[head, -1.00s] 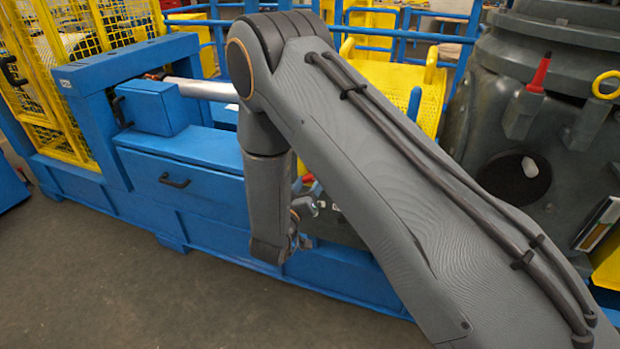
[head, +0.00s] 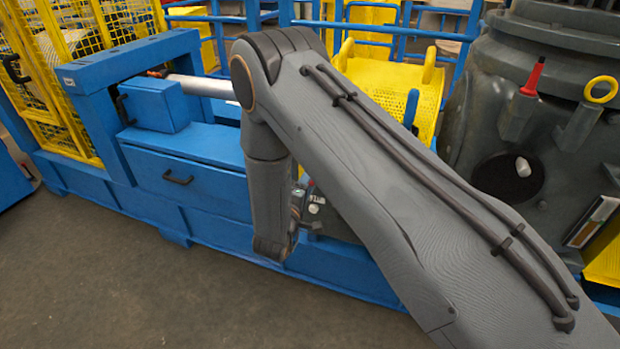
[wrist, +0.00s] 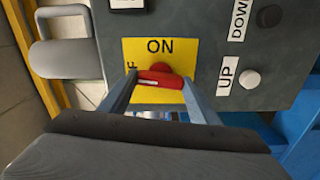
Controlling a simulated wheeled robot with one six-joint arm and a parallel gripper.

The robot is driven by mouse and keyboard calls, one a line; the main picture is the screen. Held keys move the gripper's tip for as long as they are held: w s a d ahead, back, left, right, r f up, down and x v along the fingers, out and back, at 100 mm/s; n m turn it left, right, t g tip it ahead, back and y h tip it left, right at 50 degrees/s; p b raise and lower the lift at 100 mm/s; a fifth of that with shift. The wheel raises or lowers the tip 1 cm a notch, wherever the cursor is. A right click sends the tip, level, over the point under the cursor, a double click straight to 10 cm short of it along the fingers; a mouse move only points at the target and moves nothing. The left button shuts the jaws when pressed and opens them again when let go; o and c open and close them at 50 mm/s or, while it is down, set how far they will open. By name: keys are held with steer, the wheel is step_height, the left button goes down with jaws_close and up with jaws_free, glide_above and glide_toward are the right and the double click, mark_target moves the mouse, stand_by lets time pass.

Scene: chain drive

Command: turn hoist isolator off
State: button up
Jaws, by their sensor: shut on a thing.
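The hoist isolator is a red handle (wrist: 160,79) on a yellow plate (wrist: 133,50), seen in the wrist view. "ON" stands above the handle; part of a second label, ending in "F", shows at the left and the rest is hidden by a finger. My gripper (wrist: 158,84) is shut on the red handle, one finger at each end.
The grey control panel (wrist: 207,32) carries a white button (wrist: 250,79) marked "UP" and a black button (wrist: 268,16) marked "DOWN". A grey padlock-like part (wrist: 66,60) sits left of the plate. A blue frame (head: 206,187) runs beside my arm; floor (head: 90,270) in front is clear.

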steer(key=shift+a+n, duration=0.1)
steer(key=shift+n, duration=0.6)
steer(key=o, duration=1)
steer(key=shift+o, duration=0.2)
steer(key=shift+s, duration=0.15)
steer(key=v, duration=0.7)
steer(key=shift+s+b, duration=0.25)
steer(key=shift+b, duration=0.1)
